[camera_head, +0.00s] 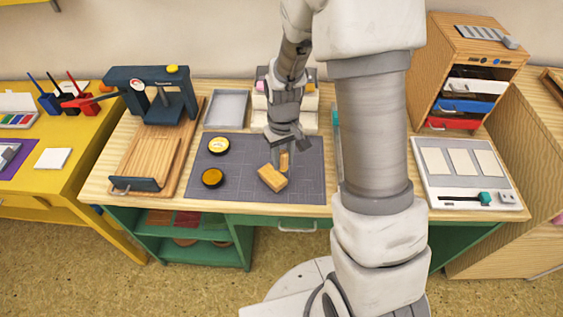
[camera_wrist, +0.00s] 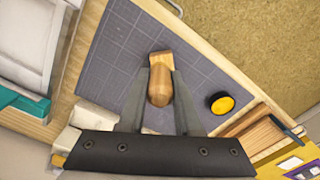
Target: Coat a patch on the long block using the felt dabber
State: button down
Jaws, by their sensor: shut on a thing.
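My gripper (camera_head: 283,153) is over the grey mat, shut on the felt dabber (camera_head: 284,161). In the wrist view my gripper's fingers (camera_wrist: 160,98) flank the dabber's rounded wooden handle (camera_wrist: 159,90). The dabber's felt end is hidden. A light wooden block (camera_head: 272,178) lies at a slant on the mat, just in front of the dabber. The block (camera_wrist: 161,61) shows partly behind the handle in the wrist view. I cannot tell whether the dabber touches it. Two round pads lie on the mat's left, one pale yellow (camera_head: 218,144), one darker amber (camera_head: 212,178).
The grey mat (camera_head: 310,185) is clear around the block. A wooden board with a dark press (camera_head: 152,95) stands left, and a grey tray (camera_head: 227,108) behind. A white panel with cards (camera_head: 468,170) lies right, near a wooden drawer cabinet (camera_head: 470,70).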

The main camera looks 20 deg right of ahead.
jog(key=shift+s+f+b, duration=0.1)
jog(key=shift+f+b, duration=0.15)
jog(key=shift+b, duration=0.35)
